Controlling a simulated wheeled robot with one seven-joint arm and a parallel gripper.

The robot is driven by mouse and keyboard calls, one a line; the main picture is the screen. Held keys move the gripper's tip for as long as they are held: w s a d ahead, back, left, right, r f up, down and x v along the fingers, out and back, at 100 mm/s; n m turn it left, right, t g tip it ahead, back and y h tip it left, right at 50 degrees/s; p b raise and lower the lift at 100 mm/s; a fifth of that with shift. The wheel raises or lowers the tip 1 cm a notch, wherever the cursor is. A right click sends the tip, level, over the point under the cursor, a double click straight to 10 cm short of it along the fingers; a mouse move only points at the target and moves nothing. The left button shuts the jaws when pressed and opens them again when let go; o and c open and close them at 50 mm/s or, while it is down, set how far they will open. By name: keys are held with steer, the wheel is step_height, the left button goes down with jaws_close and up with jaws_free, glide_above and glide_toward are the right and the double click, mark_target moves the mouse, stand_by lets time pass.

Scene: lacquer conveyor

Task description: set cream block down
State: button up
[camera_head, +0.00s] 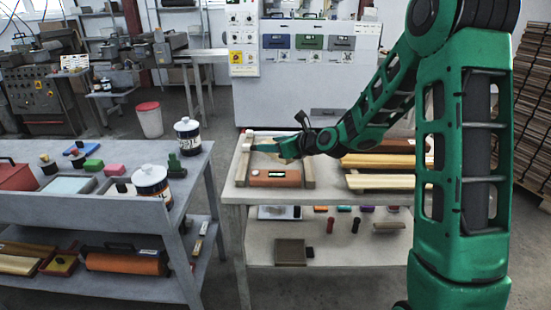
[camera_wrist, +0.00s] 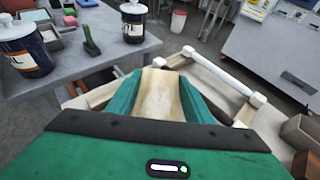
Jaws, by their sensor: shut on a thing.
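The cream block (camera_wrist: 158,97) is between the two teal fingers of my gripper (camera_wrist: 158,92) in the wrist view. It is long, pale and lightly streaked, and points away from the wrist. In the head view my gripper (camera_head: 264,148) is over the left part of the right-hand table, above a wooden frame (camera_head: 307,170) with two rails. There the block is mostly hidden by the gripper, and I cannot tell whether it touches anything beneath. A white roller (camera_wrist: 222,72) between pale end posts lies just beyond the gripper in the wrist view.
An orange-red box (camera_head: 275,178) sits between the rails, nearer the camera. Yellow and tan boards (camera_head: 378,161) are stacked to the right. The left table (camera_head: 95,207) holds paint cans (camera_head: 151,183) and stamps. A floor gap separates the tables.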

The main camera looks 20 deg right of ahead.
steer(key=d+f, duration=0.1)
steer(key=w+d, duration=0.1)
steer(key=shift+w+d+f, duration=0.1)
steer(key=shift+d+f, duration=0.2)
steer(key=shift+f, duration=2.05)
steer(key=shift+f, duration=0.1)
steer(key=o, duration=1.1)
steer(key=v, duration=1.2)
steer(key=shift+d, duration=0.1)
